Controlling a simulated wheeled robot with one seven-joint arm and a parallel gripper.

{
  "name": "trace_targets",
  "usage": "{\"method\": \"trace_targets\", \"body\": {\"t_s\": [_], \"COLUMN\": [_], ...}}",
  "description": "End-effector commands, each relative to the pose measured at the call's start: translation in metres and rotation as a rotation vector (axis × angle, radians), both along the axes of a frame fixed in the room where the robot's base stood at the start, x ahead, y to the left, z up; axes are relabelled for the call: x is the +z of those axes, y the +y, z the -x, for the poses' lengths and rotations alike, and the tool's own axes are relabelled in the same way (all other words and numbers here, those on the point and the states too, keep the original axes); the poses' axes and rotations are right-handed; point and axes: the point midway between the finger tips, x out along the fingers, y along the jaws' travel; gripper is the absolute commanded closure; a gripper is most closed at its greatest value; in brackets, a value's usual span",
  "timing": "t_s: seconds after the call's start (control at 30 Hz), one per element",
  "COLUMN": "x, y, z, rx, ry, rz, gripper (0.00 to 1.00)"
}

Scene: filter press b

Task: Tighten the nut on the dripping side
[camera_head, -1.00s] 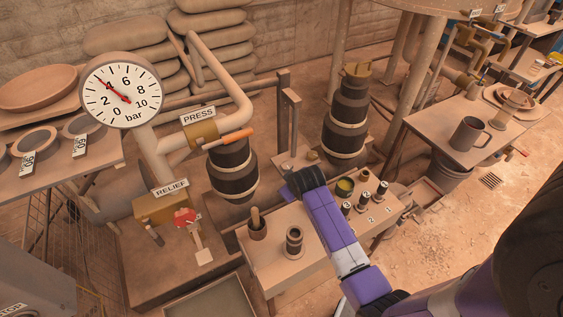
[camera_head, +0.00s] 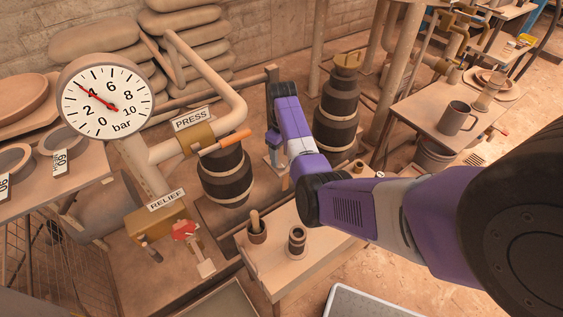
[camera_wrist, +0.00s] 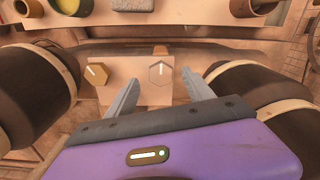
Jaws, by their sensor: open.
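In the wrist view, two hexagonal nuts sit side by side on a pale block (camera_wrist: 128,92). The left nut (camera_wrist: 97,75) is brass-coloured with a white mark. The right nut (camera_wrist: 158,72) is paler, also with a white mark. My gripper (camera_wrist: 160,76) is open, its two grey fingers spread with the right nut seen between their tips; I cannot tell how far above it they are. In the head view my gripper (camera_head: 272,156) hangs between the two dark banded stacks; the nuts are not clear there. I cannot make out a drip on either side.
Dark banded stacks flank my gripper, left (camera_head: 226,176) and right (camera_head: 337,110). The pressure gauge (camera_head: 104,98) reads about 4 bar. The PRESS valve has an orange handle (camera_head: 226,141); the RELIEF valve has a red knob (camera_head: 184,230). A small table (camera_head: 275,262) stands in front.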

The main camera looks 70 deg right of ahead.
Motion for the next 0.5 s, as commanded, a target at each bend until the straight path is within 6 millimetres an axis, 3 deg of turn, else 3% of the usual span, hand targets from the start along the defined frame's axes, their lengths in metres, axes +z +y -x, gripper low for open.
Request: {"method": "trace_targets", "body": {"t_s": [0.2,0.5], "x": [-0.028,-0.036], "y": [0.000,0.000], "z": [0.000,0.000], "rx": [0.000,-0.001], "ry": [0.001,-0.001], "rz": [0.000,0.001], "gripper": [0.39,0.39]}}
